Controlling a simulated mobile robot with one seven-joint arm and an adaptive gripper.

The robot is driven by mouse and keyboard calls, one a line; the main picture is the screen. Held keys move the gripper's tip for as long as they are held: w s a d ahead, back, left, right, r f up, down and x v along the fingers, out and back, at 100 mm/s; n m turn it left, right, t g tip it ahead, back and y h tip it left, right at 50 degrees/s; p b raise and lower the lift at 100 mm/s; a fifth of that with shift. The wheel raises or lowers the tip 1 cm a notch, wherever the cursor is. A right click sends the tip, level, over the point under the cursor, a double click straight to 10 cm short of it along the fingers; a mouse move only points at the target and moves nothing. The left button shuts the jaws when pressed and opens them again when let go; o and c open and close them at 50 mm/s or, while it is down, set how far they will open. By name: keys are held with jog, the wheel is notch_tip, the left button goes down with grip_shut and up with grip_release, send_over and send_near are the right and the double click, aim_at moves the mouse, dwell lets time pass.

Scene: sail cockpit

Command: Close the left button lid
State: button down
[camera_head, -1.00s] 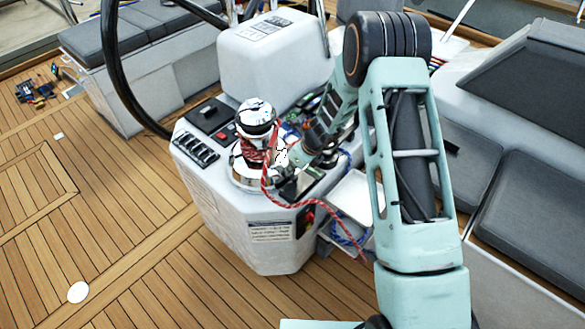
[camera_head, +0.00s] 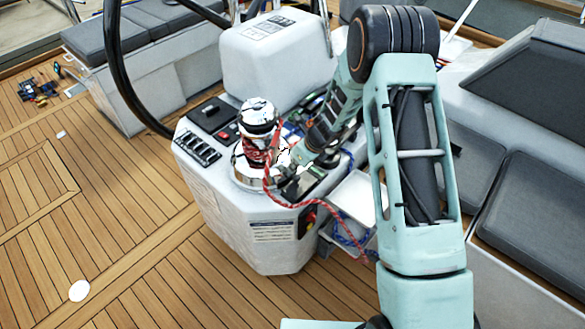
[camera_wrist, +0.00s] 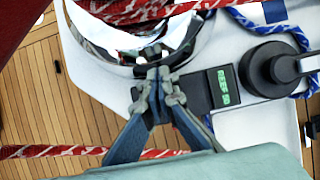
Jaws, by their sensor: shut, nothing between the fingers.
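My gripper (camera_wrist: 160,76) is shut and empty, its fingertips together. In the wrist view it is right beside the chrome winch base and in front of a small dark panel (camera_wrist: 197,96) with a green display. A round black button fitting (camera_wrist: 268,68), with a thick black part sticking out on its right, stands to the right, apart from the fingers. I cannot tell for sure which part is the left button lid; a dark piece at the fingertips is mostly covered. In the head view my gripper (camera_head: 289,187) is low beside the winch, partly lost against dark parts.
The chrome winch (camera_head: 256,118), wrapped with red rope (camera_wrist: 120,12), stands close to my gripper. A red rope end hangs past the gripper over the console edge. Blue rope (camera_wrist: 265,22) lies near the round black fitting. A switch panel (camera_head: 197,148) is left of the winch.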

jog(key=v, duration=1)
jog(key=shift+r, duration=0.25)
